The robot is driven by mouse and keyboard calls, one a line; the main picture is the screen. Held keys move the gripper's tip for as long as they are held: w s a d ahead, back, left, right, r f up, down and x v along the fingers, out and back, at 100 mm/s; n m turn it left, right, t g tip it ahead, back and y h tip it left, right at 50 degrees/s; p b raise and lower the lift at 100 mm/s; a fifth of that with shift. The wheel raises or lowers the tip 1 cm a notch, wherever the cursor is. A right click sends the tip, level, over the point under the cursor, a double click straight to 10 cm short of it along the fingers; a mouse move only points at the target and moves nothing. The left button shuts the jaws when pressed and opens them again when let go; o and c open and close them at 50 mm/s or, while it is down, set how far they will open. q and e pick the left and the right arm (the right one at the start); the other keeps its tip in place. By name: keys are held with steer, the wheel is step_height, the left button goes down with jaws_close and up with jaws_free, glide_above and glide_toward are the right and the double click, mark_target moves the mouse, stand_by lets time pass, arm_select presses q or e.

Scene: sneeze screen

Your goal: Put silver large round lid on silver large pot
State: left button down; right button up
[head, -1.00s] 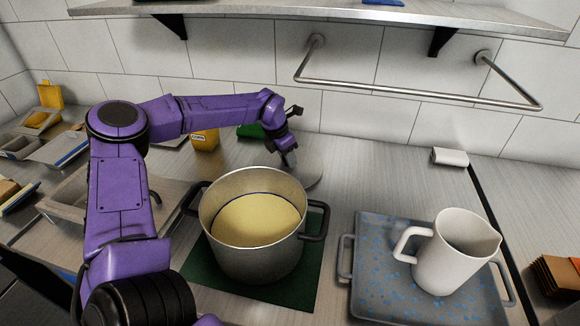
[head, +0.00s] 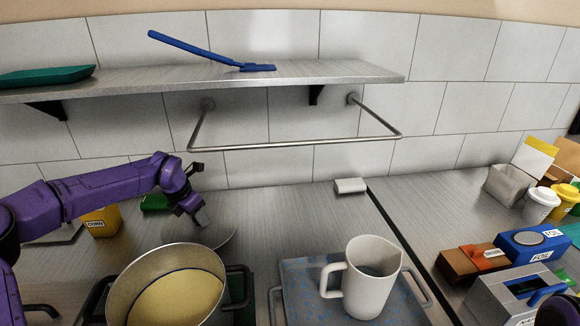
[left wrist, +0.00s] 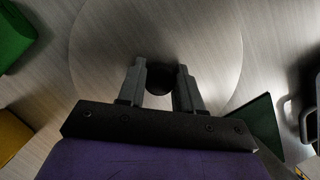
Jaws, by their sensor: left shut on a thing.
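The silver large pot (head: 122,292) stands at the lower left of the head view, open on top, with pale yellow contents. Its dark side handle also shows at the right of the left wrist view (left wrist: 309,120). The silver large round lid (head: 226,238) is behind the pot, partly hidden by my left gripper. In the left wrist view the lid (left wrist: 105,55) fills the middle, a pale round disc with a black knob. My left gripper (left wrist: 172,80) is shut on that knob; in the head view it (head: 203,218) points down at the lid. My right gripper is not in view.
A grey tray (head: 296,310) with a white jug (head: 362,285) stands right of the pot. A green mat (left wrist: 262,125) lies under the pot. A yellow corn container (head: 101,221) is left of the lid. A shelf (head: 330,73) and rail (head: 300,146) are on the wall behind.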

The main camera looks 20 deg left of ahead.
arm_select(q)
step_height(320, 180, down, 4)
steer(key=shift+r+b, duration=0.15)
steer(key=shift+b, duration=1)
steer(key=p+v, duration=0.3)
steer(key=p, duration=0.1)
steer(key=shift+w+r, duration=0.25)
steer(key=shift+r, duration=0.15)
steer(key=shift+s+r, duration=0.2)
steer(key=shift+s, duration=0.2)
steer(key=shift+f, duration=0.1)
